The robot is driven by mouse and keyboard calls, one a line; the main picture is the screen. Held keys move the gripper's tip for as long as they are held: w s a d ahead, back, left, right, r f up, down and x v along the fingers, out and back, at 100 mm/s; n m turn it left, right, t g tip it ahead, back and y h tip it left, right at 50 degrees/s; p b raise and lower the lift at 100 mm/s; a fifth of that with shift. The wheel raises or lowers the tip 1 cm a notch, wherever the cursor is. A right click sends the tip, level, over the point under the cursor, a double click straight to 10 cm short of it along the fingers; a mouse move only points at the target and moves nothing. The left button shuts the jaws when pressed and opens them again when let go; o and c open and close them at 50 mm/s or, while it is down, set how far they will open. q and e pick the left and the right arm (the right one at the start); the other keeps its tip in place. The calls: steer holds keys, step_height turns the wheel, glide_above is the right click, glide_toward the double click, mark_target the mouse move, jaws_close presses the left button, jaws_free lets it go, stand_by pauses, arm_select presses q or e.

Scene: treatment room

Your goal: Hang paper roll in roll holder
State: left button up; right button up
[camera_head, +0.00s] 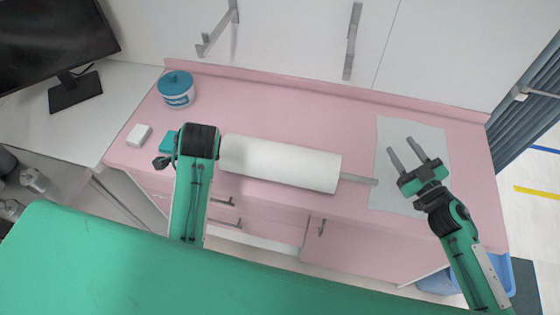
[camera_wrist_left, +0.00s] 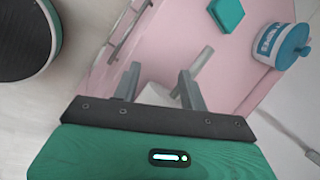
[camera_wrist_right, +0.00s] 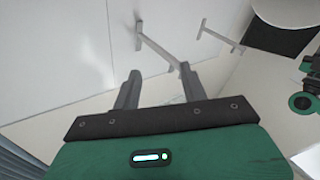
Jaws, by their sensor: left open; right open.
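The paper roll (camera_head: 280,163), a white cylinder, lies sideways along the pink counter, with a grey rod (camera_head: 359,179) sticking out of its right end. The roll holder seems to be two grey brackets on the white wall front, a left one (camera_head: 218,28) and a right one (camera_head: 352,42); they also show in the right wrist view (camera_wrist_right: 158,48). My left gripper (camera_wrist_left: 158,84) is open at the roll's left end; part of the white roll (camera_wrist_left: 158,95) shows between its fingers, and contact cannot be told. My right gripper (camera_head: 401,140) is open and empty above a pale sheet.
A white tub with a blue lid (camera_head: 176,90), a white block (camera_head: 138,135) and a teal box (camera_wrist_left: 227,13) are on the counter's left part. The pale sheet (camera_head: 382,160) lies at right. A monitor (camera_head: 55,40) stands at far left. A green surface (camera_head: 110,265) fills the foreground.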

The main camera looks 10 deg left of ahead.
step_height(320, 180, down, 3)
steer(key=n+g+y, duration=0.4)
steer(key=n+g, duration=0.2)
steer(key=g, duration=0.1)
arm_select(q)
steer(key=w+a+r+m+g, duration=0.1)
steer(key=w+r+m, duration=0.4)
steer(key=w+r, duration=0.1)
steer(key=shift+w+a+m+y, duration=0.3)
steer(key=shift+w+a, duration=0.05)
steer(key=shift+w, duration=0.4)
arm_select(e)
steer(key=n+g+h, duration=0.2)
steer(key=g, duration=0.6)
glide_toward(370, 181)
steer(key=d, duration=0.4)
arm_select(q)
steer(key=shift+f, duration=0.1)
arm_select(e)
steer(key=shift+a, duration=0.1)
arm_select(q)
steer(key=x, duration=1.3)
steer(key=shift+a+f, duration=0.25)
steer(key=shift+f, duration=0.1)
arm_select(e)
steer(key=x, duration=1.3)
steer(key=shift+w+a+r, duration=0.1)
steer(key=shift+w+a, duration=0.1)
steer(key=shift+a, duration=0.25)
